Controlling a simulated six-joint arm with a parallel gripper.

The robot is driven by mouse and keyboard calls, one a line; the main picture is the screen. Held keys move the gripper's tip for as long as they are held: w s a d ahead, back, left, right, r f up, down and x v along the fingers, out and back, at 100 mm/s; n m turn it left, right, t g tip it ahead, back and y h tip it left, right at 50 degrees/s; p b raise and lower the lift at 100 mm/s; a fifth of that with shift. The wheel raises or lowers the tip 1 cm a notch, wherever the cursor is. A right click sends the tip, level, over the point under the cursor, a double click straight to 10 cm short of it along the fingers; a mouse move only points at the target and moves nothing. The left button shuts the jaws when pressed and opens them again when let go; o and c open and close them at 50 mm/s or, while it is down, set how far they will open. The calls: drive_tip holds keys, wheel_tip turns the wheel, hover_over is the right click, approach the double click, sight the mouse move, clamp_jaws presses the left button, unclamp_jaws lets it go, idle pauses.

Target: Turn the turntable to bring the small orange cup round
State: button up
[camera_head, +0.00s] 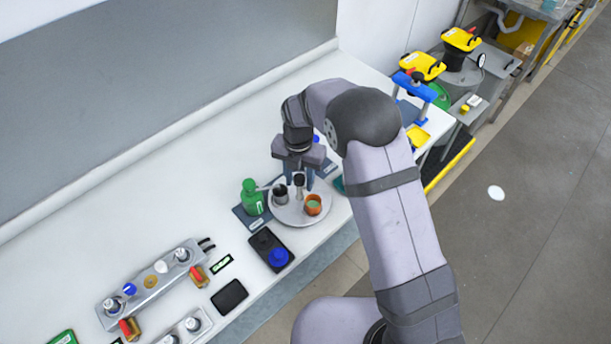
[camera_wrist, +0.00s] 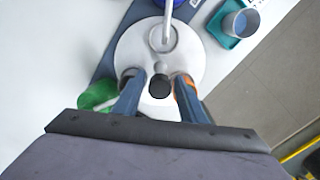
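The round pale turntable (camera_head: 291,216) sits on the white bench; it also fills the middle of the wrist view (camera_wrist: 130,48). The small orange cup (camera_head: 313,204) stands on its front right part in the head view. In the wrist view the cup (camera_wrist: 183,79) is mostly hidden behind the right finger. A dark grey cup (camera_head: 280,194) stands on the left part of the plate. A dark-topped upright knob (camera_wrist: 159,87) rises from the turntable. My gripper (camera_head: 298,180) is open above the plate, its blue-grey fingers (camera_wrist: 160,98) on either side of the knob, apparently not touching it.
A green bottle (camera_head: 252,197) stands close left of the turntable. A black tray with a blue knob (camera_head: 278,257) lies in front. Metal racks (camera_head: 150,285) occupy the left bench.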

drive_tip(key=shift+r+p, duration=2.15)
drive_tip(key=shift+r, duration=0.9)
drive_tip(key=shift+s+d+m, duration=0.1)
drive_tip(key=shift+d+m, duration=0.2)
drive_tip(key=shift+m, duration=0.1)
drive_tip(key=s+d+m+b, duration=0.5)
drive_tip(key=s+d+m, duration=0.4)
drive_tip(key=m, duration=0.7)
drive_tip(key=s+d+f+m+b, duration=0.1)
drive_tip(key=s+d+m+b, duration=0.4)
drive_tip(key=s+d+m, duration=0.4)
drive_tip(key=s+m, duration=0.4)
drive_tip(key=m, duration=0.2)
drive_tip(key=shift+d+f+m, duration=0.2)
drive_tip(key=shift+d+m, duration=0.1)
drive_tip(key=shift+m, duration=0.1)
